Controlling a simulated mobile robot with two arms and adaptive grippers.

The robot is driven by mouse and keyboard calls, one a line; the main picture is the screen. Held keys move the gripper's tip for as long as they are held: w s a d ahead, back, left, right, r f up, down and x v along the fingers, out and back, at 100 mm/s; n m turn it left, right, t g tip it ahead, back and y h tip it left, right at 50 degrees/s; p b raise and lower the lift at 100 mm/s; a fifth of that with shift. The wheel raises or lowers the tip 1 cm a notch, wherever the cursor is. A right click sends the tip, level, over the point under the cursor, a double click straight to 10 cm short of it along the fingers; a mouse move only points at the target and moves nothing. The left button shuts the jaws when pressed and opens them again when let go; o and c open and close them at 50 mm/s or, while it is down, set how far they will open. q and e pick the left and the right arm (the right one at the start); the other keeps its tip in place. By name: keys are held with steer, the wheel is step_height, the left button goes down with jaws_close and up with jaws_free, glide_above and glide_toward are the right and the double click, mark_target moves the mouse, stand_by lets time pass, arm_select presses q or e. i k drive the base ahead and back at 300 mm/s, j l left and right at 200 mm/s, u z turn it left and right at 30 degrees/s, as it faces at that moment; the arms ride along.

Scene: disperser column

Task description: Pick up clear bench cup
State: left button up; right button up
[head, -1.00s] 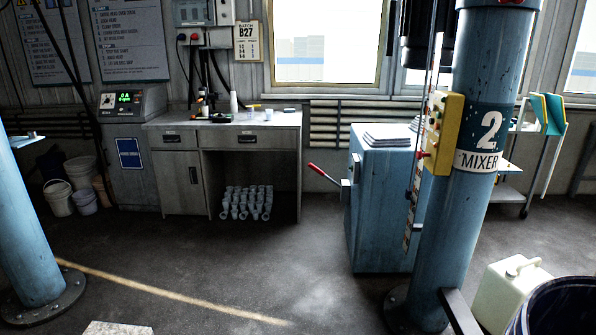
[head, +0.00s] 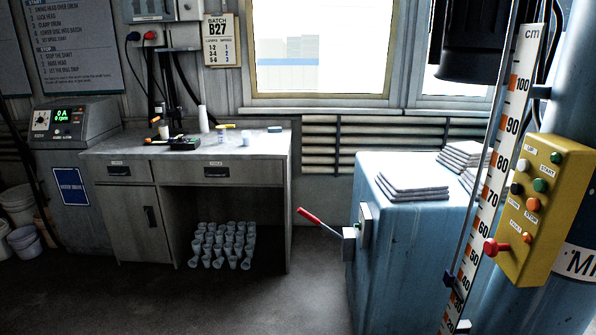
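A grey bench (head: 255,153) stands against the back wall, left of the middle in the head view. On its top are a tall white cylinder (head: 203,119), a small cup-like item with a yellow part (head: 222,133) and a small pale blue-white cup-like item (head: 246,138). They are too small to tell which is the clear bench cup. Several pale cups (head: 222,244) stand in rows on the floor in the open space under the bench top. Neither of my grippers is in view.
A blue cabinet (head: 400,250) with folded cloths (head: 412,188) on top and a red-handled lever (head: 318,220) stands right of the bench. A yellow control box (head: 530,210) and a cm scale (head: 503,140) are close on the right. Floor (head: 150,300) before the bench looks clear.

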mark_target(246, 135)
steer(key=i+u, duration=0.15)
steer(key=i, duration=0.35)
steer(key=i+u, duration=0.15)
steer(key=i, duration=0.3)
steer(key=i+l+u, duration=0.1)
steer(key=i, duration=0.35)
steer(key=i+l+u, duration=0.15)
steer(key=i, duration=0.35)
steer(key=i+j+z, duration=0.35)
steer(key=i+j, duration=0.15)
steer(key=i, duration=0.25)
steer(key=i+j+z, duration=0.4)
steer(key=i+j, duration=0.25)
steer(key=j, duration=0.1)
